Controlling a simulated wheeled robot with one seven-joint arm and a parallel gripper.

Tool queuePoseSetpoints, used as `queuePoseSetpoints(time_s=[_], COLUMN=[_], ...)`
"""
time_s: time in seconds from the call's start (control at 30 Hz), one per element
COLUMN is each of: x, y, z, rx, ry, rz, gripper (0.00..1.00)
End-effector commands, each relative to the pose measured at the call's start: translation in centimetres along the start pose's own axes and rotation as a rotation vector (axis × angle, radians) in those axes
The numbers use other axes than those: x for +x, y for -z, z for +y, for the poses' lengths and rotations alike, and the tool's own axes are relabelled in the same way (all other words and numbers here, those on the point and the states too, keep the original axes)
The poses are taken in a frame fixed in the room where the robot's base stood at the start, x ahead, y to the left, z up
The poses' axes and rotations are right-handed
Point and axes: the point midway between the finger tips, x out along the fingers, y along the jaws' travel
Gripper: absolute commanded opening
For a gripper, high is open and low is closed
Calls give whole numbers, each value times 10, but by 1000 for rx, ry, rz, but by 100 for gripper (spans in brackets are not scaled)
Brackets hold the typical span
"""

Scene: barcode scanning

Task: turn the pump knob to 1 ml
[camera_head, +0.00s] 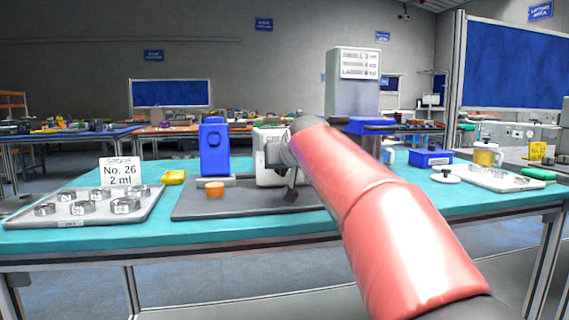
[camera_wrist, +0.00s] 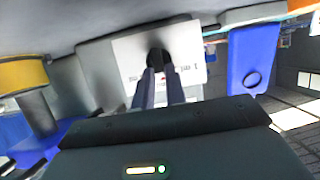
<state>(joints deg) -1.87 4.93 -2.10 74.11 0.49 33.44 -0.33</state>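The white pump (camera_head: 268,178) stands on a grey mat (camera_head: 240,203), partly behind my arm. In the wrist view, its pale face (camera_wrist: 187,55) bears small printed marks around a dark round knob (camera_wrist: 160,60). The marks are too small to read, so the setting cannot be told. My gripper (camera_wrist: 161,76) points at the face, with its two narrow fingers a small gap apart at the knob. Whether they touch or clamp it cannot be told. In the head view my gripper (camera_head: 290,190) is a dark shape in front of the pump.
A blue device (camera_head: 214,148) and an orange cap (camera_head: 215,190) are left of the pump. A tray (camera_head: 40,219) of metal rings and a sign (camera_head: 121,172) reading "No. 26 2 ml" stand further left. A blue bin (camera_head: 430,158) and a yellow jar (camera_head: 485,156) are at right.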

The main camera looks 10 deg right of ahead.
Motion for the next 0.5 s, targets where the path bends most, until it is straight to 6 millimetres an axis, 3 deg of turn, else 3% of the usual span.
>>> queuePoseSetpoints(time_s=[0.1, 0.5], x=[0, 0], y=[0, 0], z=[0, -2], rx=[0, -44], ry=[0, -17], rz=[0, 0], gripper=[0, 0])
